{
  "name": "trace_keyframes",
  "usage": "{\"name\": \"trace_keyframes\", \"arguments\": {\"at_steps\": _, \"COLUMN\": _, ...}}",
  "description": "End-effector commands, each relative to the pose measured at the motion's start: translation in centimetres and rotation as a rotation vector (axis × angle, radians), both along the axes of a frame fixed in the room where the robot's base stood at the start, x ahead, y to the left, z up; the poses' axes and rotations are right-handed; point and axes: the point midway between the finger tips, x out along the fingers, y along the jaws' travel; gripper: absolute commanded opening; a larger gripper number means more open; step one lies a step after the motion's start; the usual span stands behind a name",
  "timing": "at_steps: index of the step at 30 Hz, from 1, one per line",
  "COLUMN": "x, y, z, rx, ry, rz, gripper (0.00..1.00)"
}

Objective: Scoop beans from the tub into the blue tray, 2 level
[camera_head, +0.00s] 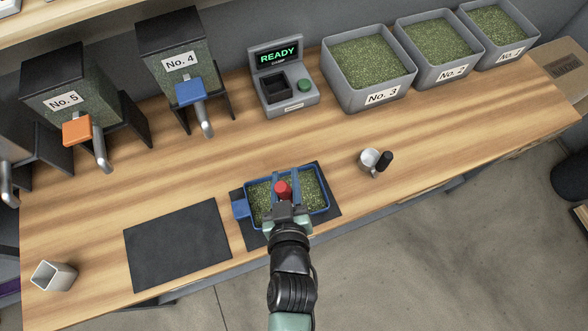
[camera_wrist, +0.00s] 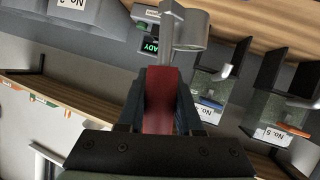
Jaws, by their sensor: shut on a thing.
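The blue tray (camera_head: 327,206) lies on a dark mat near the bench's front edge, with green beans spread inside it. My gripper (camera_head: 283,188) is over the tray and covers part of it. It is shut on the red handle (camera_head: 282,188) of a scoop, which also shows between the fingers in the wrist view (camera_wrist: 159,95). The scoop's grey cup (camera_wrist: 190,32) is beyond the fingertips there; its contents are not visible. Grey tubs of green beans, No. 3 (camera_head: 381,98), No. 2 (camera_head: 452,73) and No. 1 (camera_head: 509,55), stand at the back right.
A small metal cup with a black handle (camera_head: 370,159) stands right of the tray. An empty dark mat (camera_head: 178,246) lies left. A machine reading READY (camera_head: 278,56) and dispensers No. 4 (camera_head: 179,62) and No. 5 (camera_head: 63,101) line the back. A pale square cup (camera_head: 52,276) is front left.

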Motion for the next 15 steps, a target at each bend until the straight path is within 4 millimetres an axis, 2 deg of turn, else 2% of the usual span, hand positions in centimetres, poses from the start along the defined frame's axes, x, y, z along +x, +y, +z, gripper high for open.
{"name": "trace_keyframes", "arguments": {"at_steps": 1, "x": 0.4, "y": -0.2, "z": -1.6, "rx": 0.002, "ry": -0.003, "rz": 0.0, "gripper": 0.0}}
{"name": "trace_keyframes", "arguments": {"at_steps": 9, "x": 2.0, "y": -2.3, "z": -5.5, "rx": 0.043, "ry": 0.004, "rz": 0.062, "gripper": 0.0}}
{"name": "trace_keyframes", "arguments": {"at_steps": 12, "x": 2.4, "y": -3.1, "z": -6.1, "rx": 0.071, "ry": 0.008, "rz": 0.115, "gripper": 0.0}}
{"name": "trace_keyframes", "arguments": {"at_steps": 15, "x": 3.0, "y": -3.8, "z": -5.6, "rx": 0.109, "ry": 0.013, "rz": 0.205, "gripper": 0.0}}
